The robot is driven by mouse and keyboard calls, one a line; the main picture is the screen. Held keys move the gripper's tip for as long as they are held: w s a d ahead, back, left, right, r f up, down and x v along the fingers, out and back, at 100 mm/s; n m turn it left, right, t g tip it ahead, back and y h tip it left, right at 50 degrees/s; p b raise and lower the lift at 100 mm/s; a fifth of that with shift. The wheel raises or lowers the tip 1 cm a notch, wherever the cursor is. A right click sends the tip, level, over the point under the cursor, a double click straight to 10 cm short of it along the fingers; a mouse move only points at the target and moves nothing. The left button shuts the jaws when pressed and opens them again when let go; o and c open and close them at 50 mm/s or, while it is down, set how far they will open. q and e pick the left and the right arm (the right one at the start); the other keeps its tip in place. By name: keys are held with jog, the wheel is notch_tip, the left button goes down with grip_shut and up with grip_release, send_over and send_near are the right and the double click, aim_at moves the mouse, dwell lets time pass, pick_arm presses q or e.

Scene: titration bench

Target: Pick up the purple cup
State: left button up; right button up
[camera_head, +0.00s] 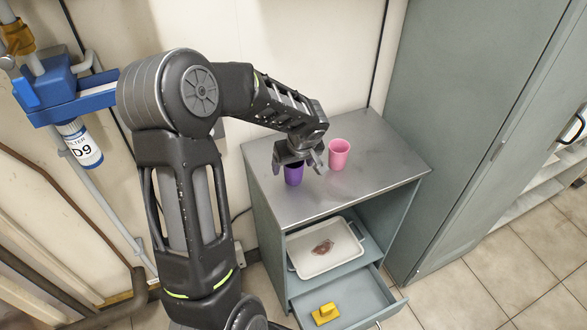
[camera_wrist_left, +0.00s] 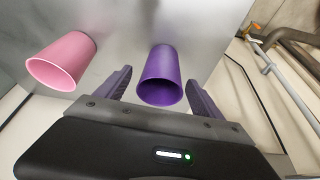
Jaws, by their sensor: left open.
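The purple cup (camera_head: 294,175) stands on the metal top of the cabinet in the head view, partly hidden by my left gripper (camera_head: 303,163) just above it. In the left wrist view the purple cup (camera_wrist_left: 160,75) lies between the two fingers of my left gripper (camera_wrist_left: 158,88), with a gap visible on each side. The left gripper is open and holds nothing. My right gripper is in neither view.
A pink cup (camera_head: 339,154) stands close by to the right of the purple cup. The cabinet top (camera_head: 375,165) is otherwise clear. Below are a white tray (camera_head: 345,259) and an open drawer (camera_head: 360,302) with a yellow object (camera_head: 325,314). A tall grey cabinet (camera_head: 465,110) stands at right.

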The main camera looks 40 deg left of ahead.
pick_arm(q)
jog(key=x, duration=0.2)
jog(key=shift+w+a+f, duration=0.1)
jog(key=shift+f, duration=0.15)
jog(key=shift+c, duration=0.3)
jog(key=c, duration=1.3)
